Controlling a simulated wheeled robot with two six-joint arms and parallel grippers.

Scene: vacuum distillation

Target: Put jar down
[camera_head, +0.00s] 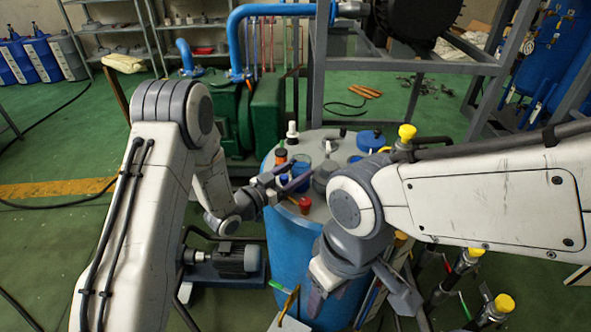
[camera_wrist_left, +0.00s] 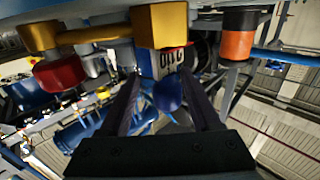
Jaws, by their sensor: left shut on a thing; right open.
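The jar, with a round blue part and a white label with dark lettering, is between the fingers of my left gripper (camera_wrist_left: 165,112) in the left wrist view (camera_wrist_left: 168,93). In the head view my left gripper (camera_head: 287,184) is over the top of the blue barrel (camera_head: 305,245), shut on the jar, of which a small blue part (camera_head: 284,179) shows. The jar's base is hidden, so I cannot tell whether it touches the barrel top. My right gripper (camera_head: 358,292) is open and lower, in front of the barrel's right side.
Yellow-capped pipes (camera_head: 497,304) stand at the right. Green floor is free at the left.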

